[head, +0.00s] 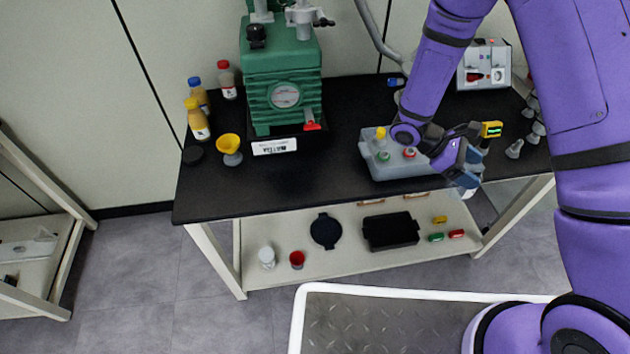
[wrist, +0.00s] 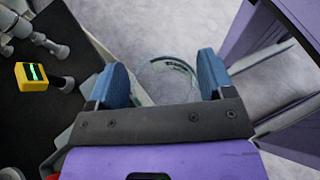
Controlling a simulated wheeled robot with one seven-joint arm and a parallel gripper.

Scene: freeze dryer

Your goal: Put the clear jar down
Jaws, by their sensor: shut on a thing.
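The clear jar (wrist: 166,84) is see-through with a round rim and sits between the two blue fingers of my gripper (wrist: 163,72) in the wrist view. My gripper is shut on it, and the floor shows behind and through the jar. In the head view my gripper (head: 465,177) is at the front edge of the black bench top (head: 330,180), to the right of a grey box with coloured knobs. The jar is small and hard to make out there, partly hidden by the fingers.
The grey box (head: 375,167) stands close left of my gripper. A yellow meter (head: 491,129) is behind it, also in the wrist view (wrist: 32,75). A green machine (head: 282,75) stands further left. The bench's front-left top is clear. A lower shelf (head: 340,262) holds several small items.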

